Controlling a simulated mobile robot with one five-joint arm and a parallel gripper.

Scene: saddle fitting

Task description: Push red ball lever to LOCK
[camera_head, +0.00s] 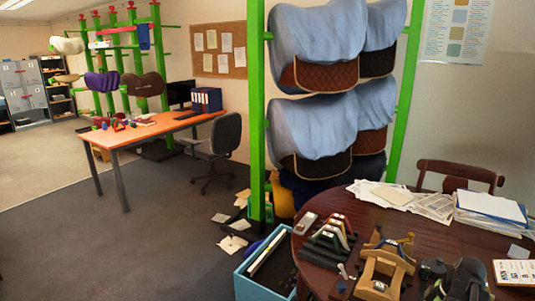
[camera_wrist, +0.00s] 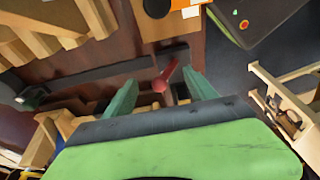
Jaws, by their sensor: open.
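The red ball lever (camera_wrist: 160,86) shows in the wrist view near the middle, as a red ball with a short red arm running up and to the right. My gripper (camera_wrist: 160,77) has two green fingers spread apart, one on each side of the lever in the picture. Nothing is held between them. Whether either finger touches the lever cannot be told. A dark slotted plate lies beside and behind the lever. No LOCK marking can be read. In the head view, neither the lever nor my gripper can be made out.
In the wrist view, wooden pieces (camera_wrist: 60,35) stand at upper left, and an orange and white label (camera_wrist: 189,8) is at the top. A pale wooden frame (camera_wrist: 285,95) is at right. The head view shows a round brown table (camera_head: 450,237) crowded with fittings, and a blue crate (camera_head: 246,288).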

